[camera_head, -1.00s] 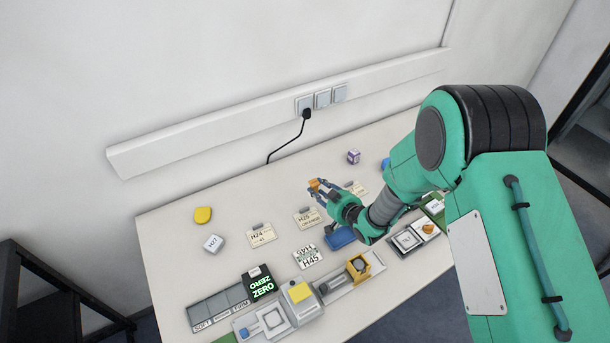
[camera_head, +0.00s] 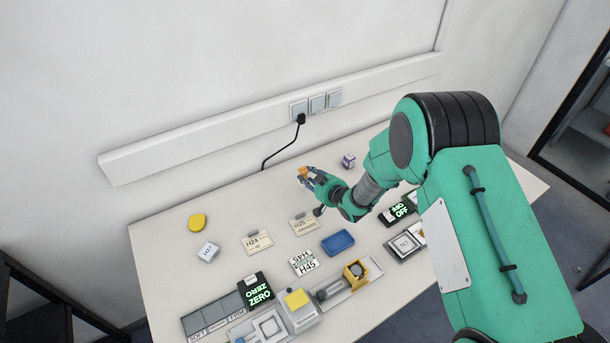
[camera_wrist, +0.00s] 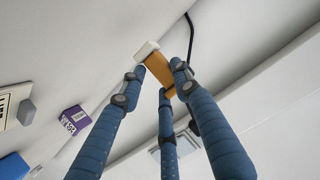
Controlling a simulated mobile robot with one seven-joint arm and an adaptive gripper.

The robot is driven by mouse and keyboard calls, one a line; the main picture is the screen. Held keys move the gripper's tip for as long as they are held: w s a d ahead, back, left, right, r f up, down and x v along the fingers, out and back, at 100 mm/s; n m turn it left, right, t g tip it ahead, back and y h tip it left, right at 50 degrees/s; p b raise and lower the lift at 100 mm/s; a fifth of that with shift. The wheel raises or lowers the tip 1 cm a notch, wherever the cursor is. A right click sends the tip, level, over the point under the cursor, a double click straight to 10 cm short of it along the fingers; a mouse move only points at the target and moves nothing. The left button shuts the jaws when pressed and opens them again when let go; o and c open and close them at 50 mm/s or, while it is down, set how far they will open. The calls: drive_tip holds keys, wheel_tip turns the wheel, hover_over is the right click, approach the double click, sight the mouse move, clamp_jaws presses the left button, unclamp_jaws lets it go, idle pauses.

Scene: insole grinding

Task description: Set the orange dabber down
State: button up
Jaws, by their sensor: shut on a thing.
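The orange dabber (camera_head: 304,173) is a small orange block held at the tips of my gripper (camera_head: 309,178). In the wrist view the dabber (camera_wrist: 159,68) has a pale cap at one end and sits between the blue fingers of my gripper (camera_wrist: 158,85), which are shut on it. In the head view my gripper is over the back part of the white table (camera_head: 165,262), beyond the H25 card (camera_head: 304,223). I cannot tell how high the dabber is above the table.
A purple box (camera_head: 348,161) stands right of my gripper. A yellow piece (camera_head: 197,222), an H27 block (camera_head: 208,251), an H24 card (camera_head: 257,242) and a blue tray (camera_head: 338,242) lie around. The back left is mostly clear.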

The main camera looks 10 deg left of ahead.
drive_tip(key=w+a, duration=0.1)
drive_tip(key=w, duration=0.1)
drive_tip(key=w+a, duration=0.1)
drive_tip(key=w, duration=0.2)
drive_tip(key=shift+w+a+f+b, duration=0.25)
drive_tip(key=shift+w+a+b, duration=0.05)
drive_tip(key=shift+a+b, duration=0.1)
drive_tip(key=shift+f+b, duration=0.5)
drive_tip(key=shift+f, duration=1.3)
drive_tip(key=shift+f, duration=0.2)
drive_tip(key=o, duration=1)
drive_tip(key=shift+c, duration=0.2)
drive_tip(key=shift+r, duration=0.15)
